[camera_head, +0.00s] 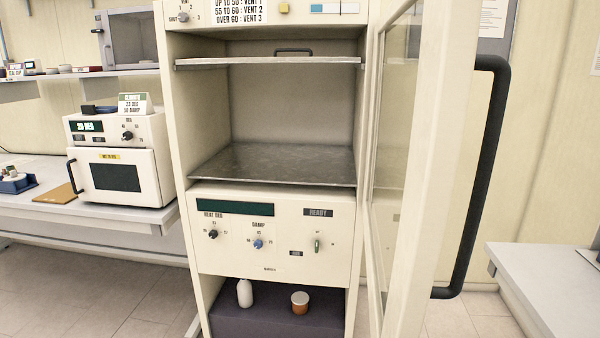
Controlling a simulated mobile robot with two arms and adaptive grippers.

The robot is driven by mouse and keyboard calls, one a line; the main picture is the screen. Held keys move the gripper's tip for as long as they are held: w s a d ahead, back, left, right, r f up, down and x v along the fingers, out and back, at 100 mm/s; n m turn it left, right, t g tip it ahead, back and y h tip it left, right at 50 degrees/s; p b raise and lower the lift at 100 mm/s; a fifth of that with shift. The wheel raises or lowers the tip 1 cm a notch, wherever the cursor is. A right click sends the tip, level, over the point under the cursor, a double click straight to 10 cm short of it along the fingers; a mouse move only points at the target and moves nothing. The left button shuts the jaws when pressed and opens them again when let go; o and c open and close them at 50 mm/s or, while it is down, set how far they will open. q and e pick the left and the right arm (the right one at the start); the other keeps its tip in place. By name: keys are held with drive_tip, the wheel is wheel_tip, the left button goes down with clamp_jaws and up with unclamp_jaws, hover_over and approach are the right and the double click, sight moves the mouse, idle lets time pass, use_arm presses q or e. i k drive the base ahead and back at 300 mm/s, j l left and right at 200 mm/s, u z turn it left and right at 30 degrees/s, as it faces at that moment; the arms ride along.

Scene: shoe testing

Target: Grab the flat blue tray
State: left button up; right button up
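A low blue tray-like object (20,186) lies on the left bench at the left picture edge. It looks blue with pale and dark small things on it; it is small in view and partly cut off, so I cannot tell whether it is the flat blue tray. No other flat blue tray shows clearly. Neither of my grippers is in view.
A tall cream cabinet (275,266) stands in the middle; its glazed door (432,160) is open to the right with a long black handle (484,180). A small oven (112,175) stands on the left bench (90,206). A grey table (550,275) is at right.

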sight(89, 109)
drive_tip(key=i+l, duration=0.15)
drive_tip(key=l, duration=0.2)
drive_tip(key=i+l+u, duration=0.1)
drive_tip(key=l, duration=0.25)
drive_tip(key=i+l, duration=0.1)
drive_tip(key=l, duration=0.3)
drive_tip(key=i+l+u, duration=0.15)
drive_tip(key=l, duration=0.2)
drive_tip(key=j, duration=0.45)
drive_tip(key=k+j, duration=0.15)
drive_tip(key=j, duration=0.25)
drive_tip(key=j+z, duration=0.1)
drive_tip(key=j, duration=0.35)
drive_tip(key=i+j+z, duration=0.1)
drive_tip(key=j, duration=0.35)
drive_tip(key=i+j+z, duration=0.1)
drive_tip(key=j, duration=0.4)
drive_tip(key=i+j, duration=0.25)
drive_tip(key=j, duration=0.25)
drive_tip(key=i+j+z, duration=0.15)
drive_tip(key=j, duration=0.3)
drive_tip(key=i+j+z, duration=0.1)
drive_tip(key=j, duration=0.4)
drive_tip(key=i+j+z, duration=0.1)
drive_tip(key=j, duration=0.45)
